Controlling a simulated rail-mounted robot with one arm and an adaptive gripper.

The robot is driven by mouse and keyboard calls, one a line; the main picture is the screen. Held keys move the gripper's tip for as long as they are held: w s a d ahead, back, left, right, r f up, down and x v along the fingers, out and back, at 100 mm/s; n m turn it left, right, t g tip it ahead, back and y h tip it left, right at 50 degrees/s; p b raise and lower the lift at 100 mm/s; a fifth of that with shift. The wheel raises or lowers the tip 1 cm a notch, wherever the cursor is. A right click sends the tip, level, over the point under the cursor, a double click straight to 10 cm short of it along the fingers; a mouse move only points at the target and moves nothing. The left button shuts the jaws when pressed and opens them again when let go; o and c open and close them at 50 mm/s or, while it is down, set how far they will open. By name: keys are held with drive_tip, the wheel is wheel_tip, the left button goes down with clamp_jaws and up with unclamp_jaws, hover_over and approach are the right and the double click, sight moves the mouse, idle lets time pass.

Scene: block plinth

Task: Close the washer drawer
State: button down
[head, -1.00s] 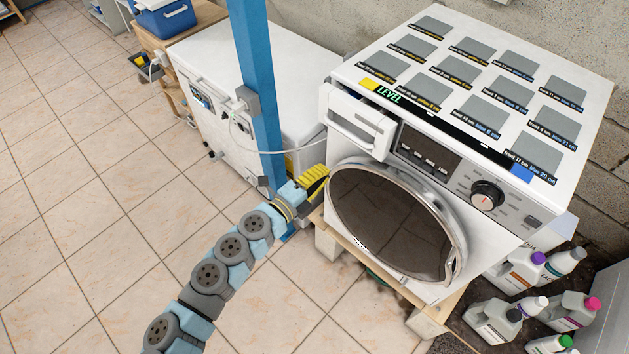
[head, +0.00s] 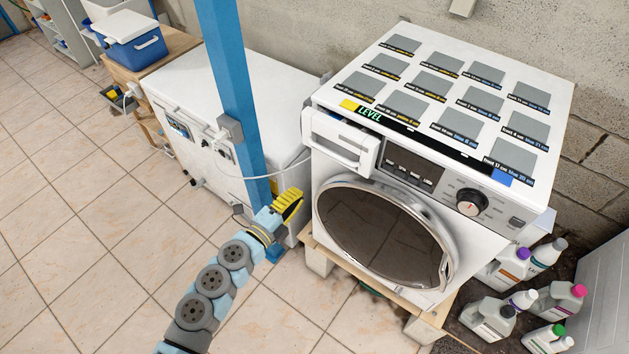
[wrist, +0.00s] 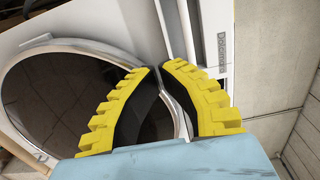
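The white washer (head: 490,245) stands on a low wooden support. Its drawer (head: 341,138), at the upper left of the front, sticks out past the front panel, with a recessed handle on its face. My gripper (head: 298,192), with yellow ribbed fingers, is in front of and to the left of the washer, lower than the drawer and apart from it. In the wrist view the fingertips (wrist: 160,68) come together with nothing visible held between them. The round dark door (head: 380,235) is shut; its chrome rim passes behind the fingers in the wrist view. I cannot clearly make out the drawer there.
A blue post (head: 237,100) stands left of the washer, close behind my gripper. A white chest appliance (head: 215,75) is behind it. Several bottles (head: 525,290) stand to the washer's right. The tiled floor (head: 90,240) at the left is clear.

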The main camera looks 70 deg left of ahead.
drive_tip(key=p+x, duration=0.3)
drive_tip(key=x, duration=1)
drive_tip(key=shift+w+p, duration=0.2)
drive_tip(key=shift+p, duration=0.1)
